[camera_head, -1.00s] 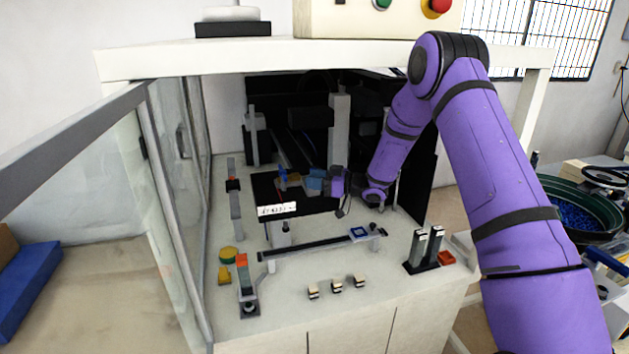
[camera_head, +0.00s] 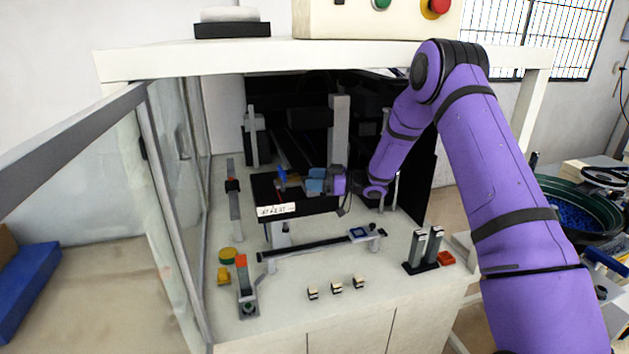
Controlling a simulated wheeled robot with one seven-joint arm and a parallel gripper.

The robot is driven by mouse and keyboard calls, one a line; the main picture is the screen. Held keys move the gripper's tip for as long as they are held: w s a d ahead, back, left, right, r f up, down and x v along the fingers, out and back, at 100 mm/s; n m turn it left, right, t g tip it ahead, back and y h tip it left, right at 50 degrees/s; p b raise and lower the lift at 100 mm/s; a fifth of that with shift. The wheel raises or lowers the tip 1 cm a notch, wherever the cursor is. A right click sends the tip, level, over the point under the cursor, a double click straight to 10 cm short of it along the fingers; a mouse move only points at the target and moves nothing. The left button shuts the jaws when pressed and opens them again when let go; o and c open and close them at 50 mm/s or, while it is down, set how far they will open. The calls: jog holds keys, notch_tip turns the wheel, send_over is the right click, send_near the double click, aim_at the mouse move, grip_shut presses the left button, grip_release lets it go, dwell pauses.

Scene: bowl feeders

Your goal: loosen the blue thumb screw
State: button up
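A small blue part (camera_head: 282,175), which looks like the blue thumb screw, stands at the left of the dark raised plate inside the machine enclosure. My purple arm reaches in from the right. My gripper (camera_head: 316,181) is at its end, pointing left, above the same plate and a short way right of the small blue part. A lighter blue block shape shows at the gripper's end; I cannot tell whether it is a finger or a separate part. The fingertips are too small and dark to show whether they are open or shut.
A white label (camera_head: 277,210) hangs on the plate's front edge. A dark rail (camera_head: 318,246) crosses in front. Two upright posts (camera_head: 425,247) stand at the right. A glass door (camera_head: 175,190) is at the left. The front of the worktop holds several small switches (camera_head: 336,287).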

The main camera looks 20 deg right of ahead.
jog(key=shift+d, duration=0.1)
jog(key=v, duration=1)
jog(key=shift+d, duration=0.25)
jog(key=shift+s, duration=0.15)
jog(key=s+a+m+t+h, duration=0.6)
jog(key=a+m+t+h, duration=0.1)
jog(key=m+t+h, duration=0.25)
jog(key=shift+n+h, duration=0.25)
jog(key=shift+h, duration=0.1)
jog(key=x, duration=1)
jog(key=shift+w, duration=0.35)
jog(key=shift+c, duration=0.4)
